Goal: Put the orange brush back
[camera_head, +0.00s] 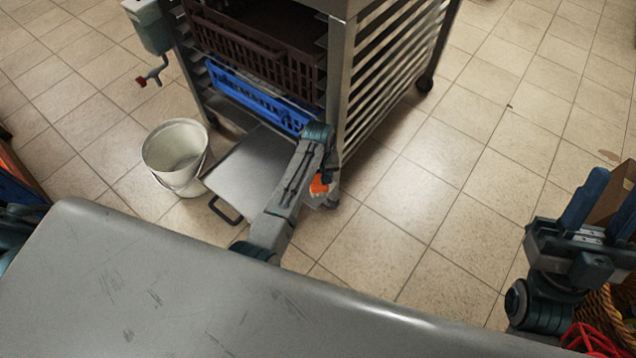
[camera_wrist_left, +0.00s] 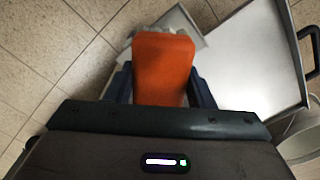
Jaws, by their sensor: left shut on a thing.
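The orange brush (camera_head: 318,186) is mostly hidden behind my left arm in the head view. In the left wrist view the orange brush (camera_wrist_left: 163,66) shows as a broad orange block between the two dark fingers. My left gripper (camera_wrist_left: 163,88) is shut on it; in the head view the left gripper (camera_head: 324,178) is low in front of the rack's near corner. A pale grey piece (camera_wrist_left: 195,38) lies beyond the brush; I cannot tell whether it belongs to it. My right gripper (camera_head: 597,212) is at the right edge, empty, with its blue fingers apart.
A metal rack (camera_head: 340,75) holds a brown crate (camera_head: 255,55) and a blue crate (camera_head: 255,97). A flat metal panel (camera_head: 245,178) with a black handle juts out low, beside a white bucket (camera_head: 175,155). A grey surface (camera_head: 150,290) fills the foreground. Tiled floor right of the rack is clear.

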